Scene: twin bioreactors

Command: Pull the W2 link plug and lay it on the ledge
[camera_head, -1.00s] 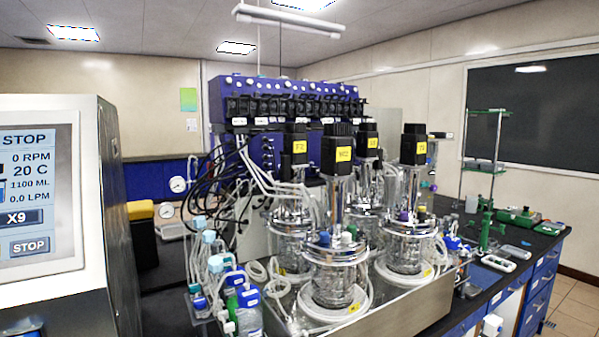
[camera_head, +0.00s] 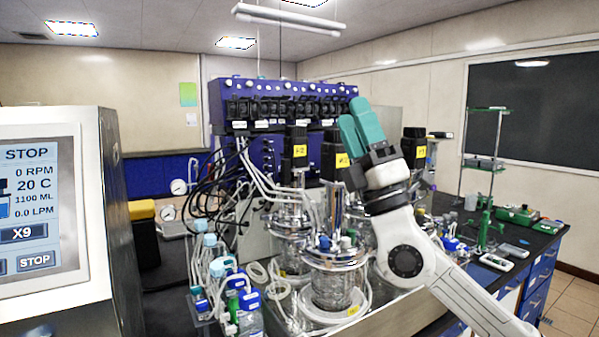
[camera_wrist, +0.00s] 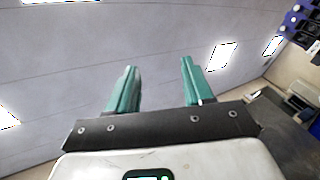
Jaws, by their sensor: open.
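My gripper (camera_head: 362,122) is raised in front of the bioreactors, its two teal fingers pointing up and to the left. In the wrist view the fingers (camera_wrist: 159,68) stand apart with nothing between them, and the ceiling lies behind. Black motor heads with yellow labels top the glass vessels; the front one (camera_head: 333,150) is partly covered by my gripper. The front vessel (camera_head: 332,285) stands on a white ring. The blue control unit (camera_head: 225,95) behind carries a row of black pump heads (camera_head: 290,108). I cannot make out the W2 link plug or tell which surface is the ledge.
A grey console with a touchscreen (camera_head: 40,205) fills the left side. Bottles with blue and green caps (camera_head: 240,300) and looping tubes crowd the bench left of the vessels. A green stand (camera_head: 487,190) and small instruments sit at the right.

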